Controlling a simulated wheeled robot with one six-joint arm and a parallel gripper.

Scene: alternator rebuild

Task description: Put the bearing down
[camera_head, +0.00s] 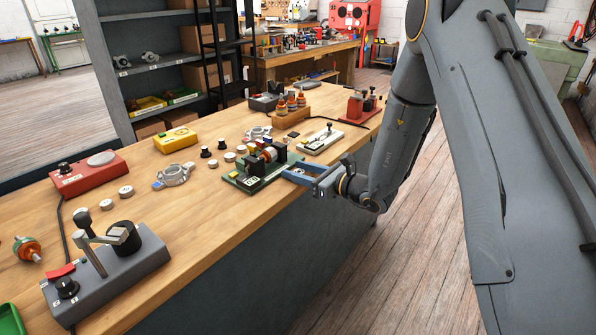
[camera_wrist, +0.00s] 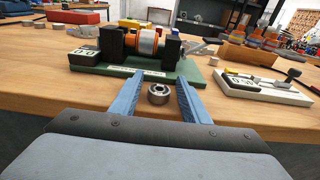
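The bearing (camera_wrist: 158,94) is a small grey metal ring with a dark bore. In the wrist view it appears to rest on the wooden tabletop near the front edge, between my gripper's two blue fingers. My gripper (camera_wrist: 157,88) is open, with a visible gap between the bearing and each finger. In the head view my gripper (camera_head: 300,174) reaches over the bench edge beside the green test fixture, and the bearing (camera_head: 299,171) shows small between its fingers. The green fixture (camera_wrist: 128,70) lies just beyond the fingertips, carrying a rotor with orange and silver parts between black blocks.
A white device (camera_head: 320,139) with a lever and an orange-wood rack (camera_head: 292,117) stand beyond the fixture. A silver alternator housing (camera_head: 173,175) and several small grey rings lie left of it.

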